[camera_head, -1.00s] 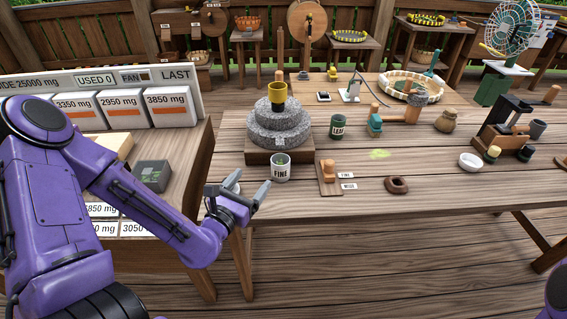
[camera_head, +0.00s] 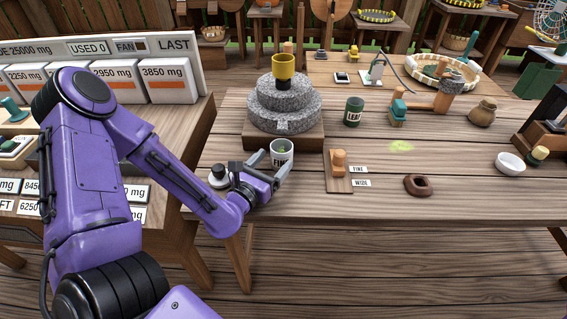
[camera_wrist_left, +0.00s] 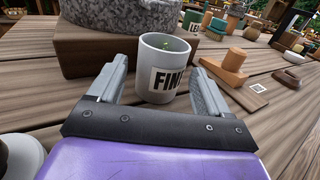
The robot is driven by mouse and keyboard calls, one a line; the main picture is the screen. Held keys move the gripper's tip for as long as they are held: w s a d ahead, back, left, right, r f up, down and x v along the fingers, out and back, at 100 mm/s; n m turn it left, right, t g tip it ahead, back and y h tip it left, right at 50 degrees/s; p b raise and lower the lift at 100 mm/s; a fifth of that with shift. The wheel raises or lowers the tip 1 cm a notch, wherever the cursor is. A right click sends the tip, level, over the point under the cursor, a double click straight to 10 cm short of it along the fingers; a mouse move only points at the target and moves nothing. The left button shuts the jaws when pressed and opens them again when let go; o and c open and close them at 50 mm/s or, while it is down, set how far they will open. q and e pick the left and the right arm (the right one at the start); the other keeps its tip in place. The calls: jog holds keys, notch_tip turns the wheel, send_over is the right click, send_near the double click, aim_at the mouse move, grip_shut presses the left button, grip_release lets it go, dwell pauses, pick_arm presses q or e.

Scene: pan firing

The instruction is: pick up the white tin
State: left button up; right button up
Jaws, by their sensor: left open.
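The white tin (camera_head: 282,156), labelled FINE, stands upright on the table in front of the stone mill. A little green stuff shows inside it. It also shows in the left wrist view (camera_wrist_left: 162,66), between and slightly beyond the fingers. My left gripper (camera_head: 272,166) is open, with its fingers reaching toward the tin from the front left, one to each side. In the wrist view the left gripper (camera_wrist_left: 160,85) has clear gaps between the fingers and the tin. My right gripper is out of view.
The stone mill (camera_head: 285,106) on its wooden base (camera_head: 257,137) stands close behind the tin. A wooden slider board (camera_head: 339,184) lies to its right, with a green LEAF tin (camera_head: 353,111) behind. The front right table area is fairly clear.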

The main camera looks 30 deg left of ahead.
aim_at(287, 146)
pick_arm(q)
jog(key=w, duration=0.5)
jog(key=shift+w, duration=0.2)
jog(key=shift+r, duration=0.1)
jog(key=c, duration=0.7)
jog(key=shift+r+p, duration=0.15)
jog(key=shift+p, duration=0.2)
jog(key=shift+c, duration=0.2)
